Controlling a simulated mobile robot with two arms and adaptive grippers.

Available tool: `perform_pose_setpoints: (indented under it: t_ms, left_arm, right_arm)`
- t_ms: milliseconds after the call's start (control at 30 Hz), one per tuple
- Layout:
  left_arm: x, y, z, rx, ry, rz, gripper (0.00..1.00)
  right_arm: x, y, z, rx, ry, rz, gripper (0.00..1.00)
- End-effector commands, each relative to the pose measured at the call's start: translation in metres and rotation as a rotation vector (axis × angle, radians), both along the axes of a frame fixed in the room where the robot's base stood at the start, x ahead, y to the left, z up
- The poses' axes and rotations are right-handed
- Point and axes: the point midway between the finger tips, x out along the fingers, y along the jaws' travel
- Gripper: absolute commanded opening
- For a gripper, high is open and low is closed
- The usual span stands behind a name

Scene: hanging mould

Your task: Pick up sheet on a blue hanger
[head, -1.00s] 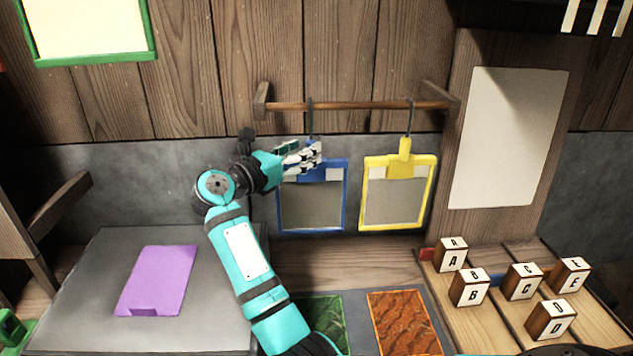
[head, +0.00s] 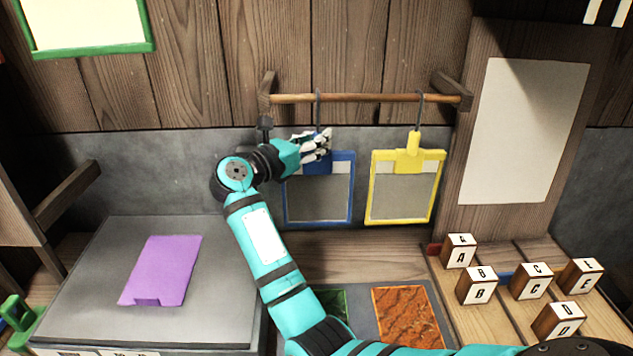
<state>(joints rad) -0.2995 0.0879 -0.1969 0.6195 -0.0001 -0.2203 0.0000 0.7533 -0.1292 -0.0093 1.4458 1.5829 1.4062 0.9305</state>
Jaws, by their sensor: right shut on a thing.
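The blue hanger (head: 348,203) is a blue frame around a grey sheet (head: 318,196). It hangs by a dark hook from the wooden rod (head: 385,98) in the head view. My right gripper (head: 322,146) is at the top of the blue hanger, shut on its upper part just below the hook. The fingers hide part of that top. The hook still reaches up to the rod. My left gripper is not in view.
A yellow hanger (head: 433,188) hangs close to the right on the same rod. A purple sheet (head: 160,270) lies on the grey platform (head: 90,300) at left. Several lettered blocks (head: 476,286) stand at right. Green and orange panels (head: 405,320) lie below.

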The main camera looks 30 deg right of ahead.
Motion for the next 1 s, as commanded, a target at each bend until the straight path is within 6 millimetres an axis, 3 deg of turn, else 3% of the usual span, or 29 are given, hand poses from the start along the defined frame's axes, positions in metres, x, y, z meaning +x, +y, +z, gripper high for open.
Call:
perform_pose_setpoints:
  t_ms: [200, 433, 1000]
  left_arm:
    - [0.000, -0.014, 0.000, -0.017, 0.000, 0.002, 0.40]
    - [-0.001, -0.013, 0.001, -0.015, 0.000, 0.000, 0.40]
    - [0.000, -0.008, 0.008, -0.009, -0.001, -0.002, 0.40]
  right_arm:
    - [0.000, 0.000, -0.001, 0.001, 0.002, 0.000, 0.00]
    - [0.000, 0.001, 0.002, 0.002, 0.001, 0.000, 0.00]
    - [-0.002, 0.003, 0.035, 0.001, 0.000, -0.003, 0.00]
